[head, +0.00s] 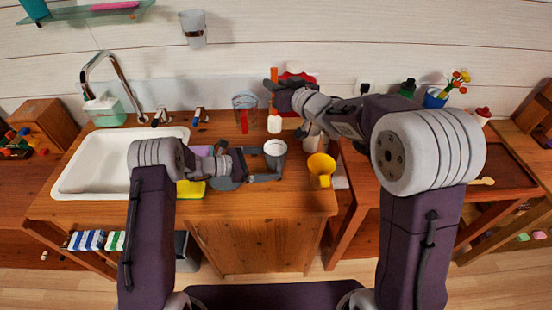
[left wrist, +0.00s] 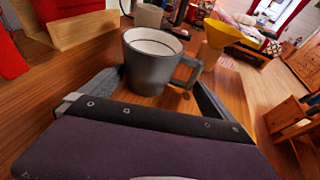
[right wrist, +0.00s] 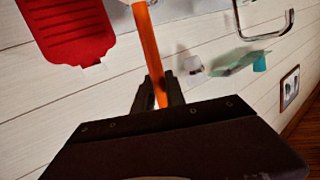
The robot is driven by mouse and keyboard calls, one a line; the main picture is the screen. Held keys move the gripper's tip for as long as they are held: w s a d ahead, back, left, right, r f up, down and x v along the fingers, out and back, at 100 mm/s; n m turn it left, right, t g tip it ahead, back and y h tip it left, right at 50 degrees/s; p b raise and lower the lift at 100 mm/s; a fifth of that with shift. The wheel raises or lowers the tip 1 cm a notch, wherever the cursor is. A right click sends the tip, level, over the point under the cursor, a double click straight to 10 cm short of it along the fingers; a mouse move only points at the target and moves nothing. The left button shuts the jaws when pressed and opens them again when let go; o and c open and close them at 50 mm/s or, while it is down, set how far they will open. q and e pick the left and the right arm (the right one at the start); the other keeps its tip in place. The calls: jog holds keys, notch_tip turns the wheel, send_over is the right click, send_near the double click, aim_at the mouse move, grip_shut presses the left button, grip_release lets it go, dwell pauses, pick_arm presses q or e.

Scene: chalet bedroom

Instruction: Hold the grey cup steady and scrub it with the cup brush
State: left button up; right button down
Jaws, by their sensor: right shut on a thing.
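The grey cup (head: 274,148) stands upright on the wooden counter, its handle to the right in the left wrist view (left wrist: 150,70). My left gripper (head: 262,168) is low at the counter, its fingers spread on either side of the cup's base. The gripper is open, and the cup is unclamped as far as I can see. My right gripper (head: 272,84) is raised near the back wall, shut on the orange handle of the cup brush (right wrist: 148,45).
The sink (head: 110,160) is at the left. A red item (right wrist: 65,25) is at the wall beside the brush.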

pick_arm(q)
jog(key=shift+a, duration=0.1)
jog(key=v, duration=0.8)
jog(key=shift+d, duration=0.2)
jog(key=x, duration=0.8)
pick_arm(e)
jog(key=shift+f, duration=0.7)
pick_arm(q)
jog(key=shift+a, duration=0.1)
pick_arm(e)
jog(key=shift+f, duration=0.7)
